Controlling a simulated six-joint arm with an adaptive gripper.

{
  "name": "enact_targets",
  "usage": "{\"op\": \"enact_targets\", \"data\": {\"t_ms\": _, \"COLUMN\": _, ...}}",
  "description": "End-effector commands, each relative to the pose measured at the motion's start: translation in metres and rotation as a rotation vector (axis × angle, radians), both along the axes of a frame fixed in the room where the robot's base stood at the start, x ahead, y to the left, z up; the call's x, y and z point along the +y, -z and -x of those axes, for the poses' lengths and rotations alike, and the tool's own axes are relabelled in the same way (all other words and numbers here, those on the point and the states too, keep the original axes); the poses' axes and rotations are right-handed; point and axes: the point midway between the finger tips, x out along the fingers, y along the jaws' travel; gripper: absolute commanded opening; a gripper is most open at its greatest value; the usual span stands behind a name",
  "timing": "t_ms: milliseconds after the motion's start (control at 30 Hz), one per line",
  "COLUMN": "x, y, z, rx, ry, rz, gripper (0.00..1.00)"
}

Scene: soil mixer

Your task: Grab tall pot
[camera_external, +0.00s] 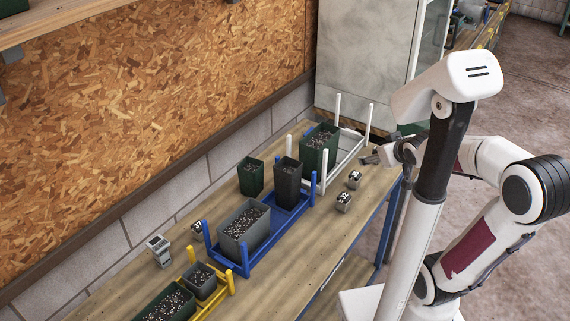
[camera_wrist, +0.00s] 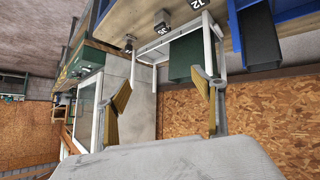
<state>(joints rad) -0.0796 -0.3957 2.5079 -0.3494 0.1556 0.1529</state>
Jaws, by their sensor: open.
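The tall pot (camera_external: 287,182) is dark grey and narrow, and holds speckled soil. It stands upright at the far end of the blue rack (camera_external: 262,237). In the wrist view, which is upside down, a dark pot (camera_wrist: 258,42) that appears to be this one is at the upper right, outside the fingers. My gripper (camera_external: 372,157) is at the far right end of the table, beside the white rack and apart from the tall pot. In the wrist view my gripper (camera_wrist: 163,76) has its two fingers spread with nothing held between them.
A green pot (camera_external: 320,148) stands in the white rack (camera_external: 350,146), close to my gripper. Another green pot (camera_external: 251,177) stands by the wall. A wide grey pot (camera_external: 244,226) shares the blue rack. Numbered blocks (camera_external: 344,202) sit near the front edge. A yellow rack (camera_external: 211,299) is nearer.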

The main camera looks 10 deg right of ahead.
Motion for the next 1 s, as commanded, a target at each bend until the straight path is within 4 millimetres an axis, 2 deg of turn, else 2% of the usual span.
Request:
{"op": "enact_targets", "data": {"t_ms": 200, "x": 0.035, "y": 0.004, "z": -0.036, "rx": -0.09, "ry": -0.124, "rz": -0.008, "gripper": 0.68}}
{"op": "enact_targets", "data": {"t_ms": 500, "x": 0.098, "y": 0.012, "z": -0.065, "rx": -0.194, "ry": -0.324, "rz": -0.071, "gripper": 0.68}}
{"op": "enact_targets", "data": {"t_ms": 767, "x": 0.159, "y": 0.022, "z": -0.067, "rx": -0.252, "ry": -0.509, "rz": -0.171, "gripper": 0.68}}
{"op": "enact_targets", "data": {"t_ms": 900, "x": 0.184, "y": 0.032, "z": -0.058, "rx": -0.248, "ry": -0.589, "rz": -0.236, "gripper": 0.68}}
{"op": "enact_targets", "data": {"t_ms": 1000, "x": 0.194, "y": 0.043, "z": -0.048, "rx": -0.223, "ry": -0.625, "rz": -0.277, "gripper": 0.68}}
